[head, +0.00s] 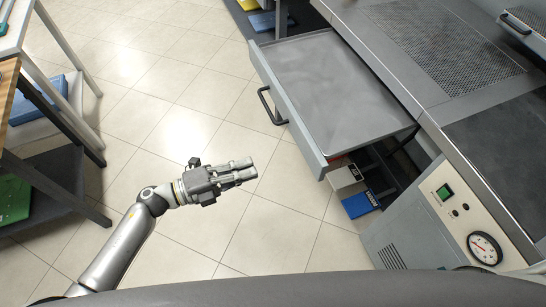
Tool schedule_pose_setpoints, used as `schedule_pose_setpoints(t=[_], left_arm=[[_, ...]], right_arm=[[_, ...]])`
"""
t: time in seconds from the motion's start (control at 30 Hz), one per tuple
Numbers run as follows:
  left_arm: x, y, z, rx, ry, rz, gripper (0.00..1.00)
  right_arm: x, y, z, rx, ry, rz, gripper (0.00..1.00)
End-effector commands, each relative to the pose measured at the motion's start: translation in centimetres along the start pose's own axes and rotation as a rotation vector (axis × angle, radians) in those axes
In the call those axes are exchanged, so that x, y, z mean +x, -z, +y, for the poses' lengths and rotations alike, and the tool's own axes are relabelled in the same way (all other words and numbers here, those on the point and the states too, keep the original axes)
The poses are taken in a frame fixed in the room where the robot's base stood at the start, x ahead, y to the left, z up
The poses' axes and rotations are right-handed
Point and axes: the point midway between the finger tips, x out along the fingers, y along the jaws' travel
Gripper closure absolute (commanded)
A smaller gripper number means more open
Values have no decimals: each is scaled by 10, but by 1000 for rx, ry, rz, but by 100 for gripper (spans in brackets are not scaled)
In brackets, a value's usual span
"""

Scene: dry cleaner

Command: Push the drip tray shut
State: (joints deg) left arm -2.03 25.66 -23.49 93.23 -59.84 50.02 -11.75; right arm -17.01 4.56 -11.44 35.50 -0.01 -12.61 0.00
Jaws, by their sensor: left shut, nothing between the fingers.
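The drip tray (335,85) is a wide, flat grey drawer pulled out from under the metal work table. Its front panel faces left and carries a black bar handle (266,105). The tray looks empty. My left gripper (249,170) is shut and empty. In the picture it is below the handle and left of the tray's near front corner, apart from both. My right gripper is not in view.
The metal table (395,45) with a perforated panel stands at the right. A cabinet with a pressure gauge (484,248) is at lower right. A blue box (360,204) lies beneath the tray. A rack (75,130) stands at left; the tiled floor between is clear.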

Motion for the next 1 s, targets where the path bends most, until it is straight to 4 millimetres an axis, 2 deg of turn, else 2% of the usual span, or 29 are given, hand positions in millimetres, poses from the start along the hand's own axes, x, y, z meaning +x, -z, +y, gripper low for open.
schedule_pose_setpoints(t=[0.1,0.2,0.4,0.6,0.8,1.0], left_arm=[[19,0,-4,-1,4,0,100],[39,-1,-5,-2,6,-3,100],[82,-2,-4,-5,6,-4,100],[115,-2,-3,-5,4,-4,100],[131,-2,-1,-5,2,-5,100],[134,-2,-1,-4,1,-5,100]], right_arm=[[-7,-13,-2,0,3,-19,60],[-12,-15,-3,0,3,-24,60],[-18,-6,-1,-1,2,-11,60],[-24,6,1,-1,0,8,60],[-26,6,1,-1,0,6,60],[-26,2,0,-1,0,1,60]])
